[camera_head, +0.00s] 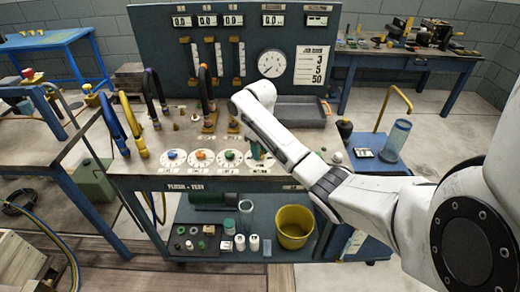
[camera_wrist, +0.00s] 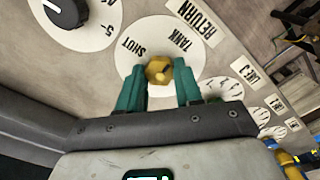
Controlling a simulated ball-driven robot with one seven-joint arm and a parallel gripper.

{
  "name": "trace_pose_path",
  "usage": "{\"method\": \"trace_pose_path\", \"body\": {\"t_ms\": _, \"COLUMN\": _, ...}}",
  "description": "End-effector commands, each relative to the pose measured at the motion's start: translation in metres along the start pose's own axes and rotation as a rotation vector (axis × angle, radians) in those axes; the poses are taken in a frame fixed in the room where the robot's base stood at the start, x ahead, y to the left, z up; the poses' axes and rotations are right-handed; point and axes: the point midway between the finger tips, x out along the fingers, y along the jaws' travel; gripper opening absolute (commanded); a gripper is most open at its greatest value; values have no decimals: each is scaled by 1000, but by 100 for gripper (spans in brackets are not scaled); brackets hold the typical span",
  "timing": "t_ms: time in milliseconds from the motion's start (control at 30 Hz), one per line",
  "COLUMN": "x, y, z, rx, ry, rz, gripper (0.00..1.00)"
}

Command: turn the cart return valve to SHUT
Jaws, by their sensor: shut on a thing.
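The return valve shows in the wrist view as a brass-yellow knob (camera_wrist: 159,70) on a round white dial plate (camera_wrist: 154,32). The plate reads TANK and a word that looks like SHUT, with a RETURN label (camera_wrist: 195,17) beside it. My gripper (camera_wrist: 160,78) has its two teal fingers on either side of the knob, shut on it. I cannot tell which word the knob points to. In the head view my gripper (camera_head: 257,151) is at the right end of a row of dials on the cart top (camera_head: 140,181), and my arm partly hides the valve.
Other dials stand left of my gripper, with blue (camera_head: 172,154), orange (camera_head: 201,155) and green (camera_head: 230,156) knobs. A black-knobbed dial (camera_wrist: 66,12) is nearby in the wrist view. Hoses (camera_head: 207,88) and a gauge panel (camera_head: 240,75) rise behind. A yellow bucket (camera_head: 294,226) is below.

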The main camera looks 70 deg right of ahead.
Motion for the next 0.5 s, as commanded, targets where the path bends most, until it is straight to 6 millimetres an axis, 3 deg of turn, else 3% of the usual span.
{"method": "trace_pose_path", "body": {"t_ms": 500, "x": -4, "y": -1, "z": 0, "rx": -414, "ry": -1, "rz": -1, "gripper": 4}}
